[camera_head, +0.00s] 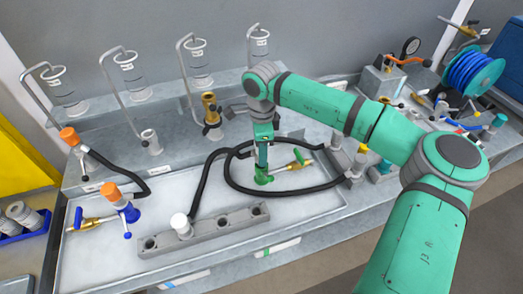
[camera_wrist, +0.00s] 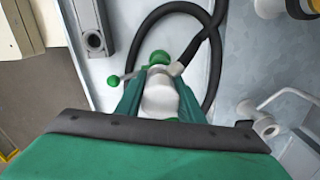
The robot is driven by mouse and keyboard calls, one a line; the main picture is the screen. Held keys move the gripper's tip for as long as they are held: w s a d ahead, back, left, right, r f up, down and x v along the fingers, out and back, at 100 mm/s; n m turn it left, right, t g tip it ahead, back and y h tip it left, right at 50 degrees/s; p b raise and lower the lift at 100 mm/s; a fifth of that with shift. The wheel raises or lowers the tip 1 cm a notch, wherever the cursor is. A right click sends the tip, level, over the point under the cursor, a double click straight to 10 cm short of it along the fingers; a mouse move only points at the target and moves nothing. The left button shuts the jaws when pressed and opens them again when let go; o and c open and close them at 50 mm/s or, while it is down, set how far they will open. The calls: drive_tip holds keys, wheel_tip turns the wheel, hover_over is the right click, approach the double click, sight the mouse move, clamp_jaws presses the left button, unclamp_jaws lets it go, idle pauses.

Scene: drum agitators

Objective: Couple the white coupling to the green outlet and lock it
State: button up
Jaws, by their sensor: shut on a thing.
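My gripper (camera_head: 263,160) points down over the green outlet (camera_head: 263,180) on the bench, to the right of the grey rack. In the wrist view, its green fingers (camera_wrist: 158,92) are shut on the white coupling (camera_wrist: 158,100). A grey neck on the coupling runs into a black hose (camera_wrist: 205,60). A green ball (camera_wrist: 158,57) and a lever with a green knob (camera_wrist: 113,80) show just beyond the coupling. The joint between coupling and outlet is hidden, so I cannot tell whether it is seated or locked.
A grey rack (camera_head: 225,224) with a white-topped piece (camera_head: 181,223) lies front left. The black hose (camera_head: 235,180) loops around my gripper. A brass valve (camera_head: 297,163) lies right of the outlet. An orange coupling (camera_head: 112,190) on a blue fitting stands left. Glass cylinders line the back shelf.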

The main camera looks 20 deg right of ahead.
drive_tip(key=shift+f, duration=0.9)
drive_tip(key=shift+f, duration=0.35)
idle(0.4)
drive_tip(key=o, duration=1.4)
drive_tip(key=shift+c, duration=0.6)
drive_tip(key=shift+r, duration=5.05)
